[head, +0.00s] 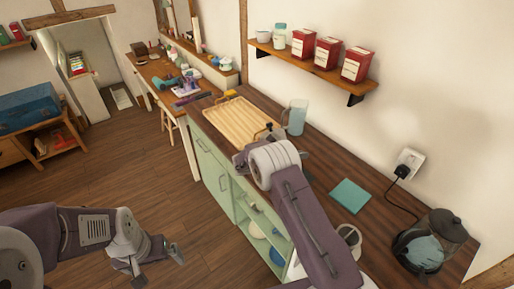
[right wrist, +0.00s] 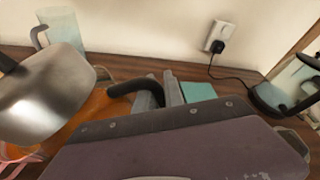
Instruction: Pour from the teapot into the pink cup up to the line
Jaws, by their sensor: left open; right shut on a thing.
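My right gripper (right wrist: 160,93) is shut on the black handle of the teapot (right wrist: 128,88) in the right wrist view. A rounded silver-grey form and an orange surface show left of the handle; I cannot tell surely which parts belong to the teapot. In the head view my right arm hides the teapot and the right fingers. Thin pink edges (right wrist: 20,160) at the lower left of the right wrist view may be the pink cup. Its line and its contents are not visible. My left gripper (head: 158,258) is open and empty over the floor.
On the dark counter are a wooden tray (head: 228,121), a clear jug (head: 297,117), a teal cloth (head: 350,195), a white container (head: 348,238) and a glass kettle (head: 430,245) by the wall socket. A shelf (head: 318,68) with red tins hangs above.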

